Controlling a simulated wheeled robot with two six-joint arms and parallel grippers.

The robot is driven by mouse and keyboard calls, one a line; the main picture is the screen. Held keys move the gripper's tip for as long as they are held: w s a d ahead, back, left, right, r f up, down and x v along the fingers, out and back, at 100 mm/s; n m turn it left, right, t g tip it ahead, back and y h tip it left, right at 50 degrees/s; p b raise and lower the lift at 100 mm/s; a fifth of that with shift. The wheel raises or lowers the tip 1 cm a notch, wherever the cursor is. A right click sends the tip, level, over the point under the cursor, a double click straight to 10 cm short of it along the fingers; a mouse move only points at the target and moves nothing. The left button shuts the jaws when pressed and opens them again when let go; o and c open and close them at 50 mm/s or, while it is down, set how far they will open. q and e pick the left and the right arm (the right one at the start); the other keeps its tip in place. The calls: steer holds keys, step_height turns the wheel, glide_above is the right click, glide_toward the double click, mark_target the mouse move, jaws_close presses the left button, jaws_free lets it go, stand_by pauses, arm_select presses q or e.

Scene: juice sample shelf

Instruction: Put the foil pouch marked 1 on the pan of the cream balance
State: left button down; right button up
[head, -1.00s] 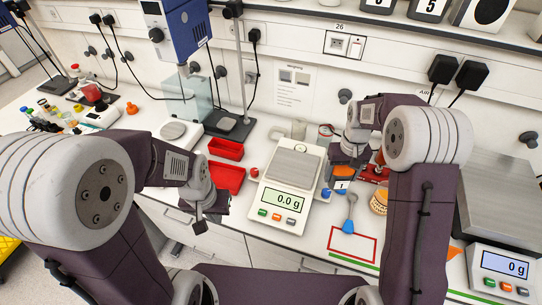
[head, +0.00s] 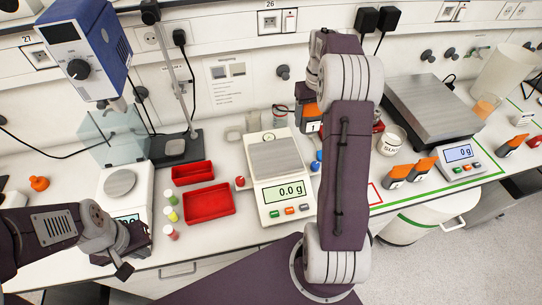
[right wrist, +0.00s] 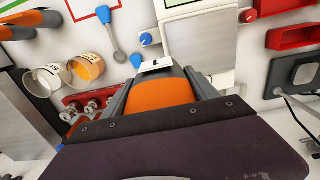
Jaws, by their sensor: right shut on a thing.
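My right gripper (right wrist: 165,95) is shut on an orange and dark grey foil pouch (right wrist: 167,90) with a white label. In the head view the pouch (head: 311,112) shows a label marked 1, just right of and behind the cream balance (head: 272,212). The right forearm hides part of the gripper there. The balance has a bare grey pan (head: 276,157) and reads 0.0 g. In the right wrist view the pan (right wrist: 203,45) lies beyond the pouch. My left gripper (head: 124,266) is at the lower left, near the table's front edge, away from the pouch; its jaw opening is unclear.
Red trays (head: 207,203) and small capped vials stand left of the balance. A large steel-topped scale (head: 432,108) stands at the right. Other orange pouches (head: 397,174) lie in front of it. A blue-ended spatula (right wrist: 119,56) lies near the balance.

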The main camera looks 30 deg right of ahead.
steer(key=shift+s+d, duration=0.2)
steer(key=shift+d, duration=0.1)
steer(key=p, duration=0.3)
glide_above(275, 155)
step_height(275, 155, down, 6)
steer(key=shift+s+f, duration=0.1)
steer(key=shift+f, duration=0.7)
step_height(275, 155, down, 3)
steer(key=shift+r+p, duration=0.1)
steer(key=shift+p, duration=0.4)
steer(key=shift+f, duration=0.35)
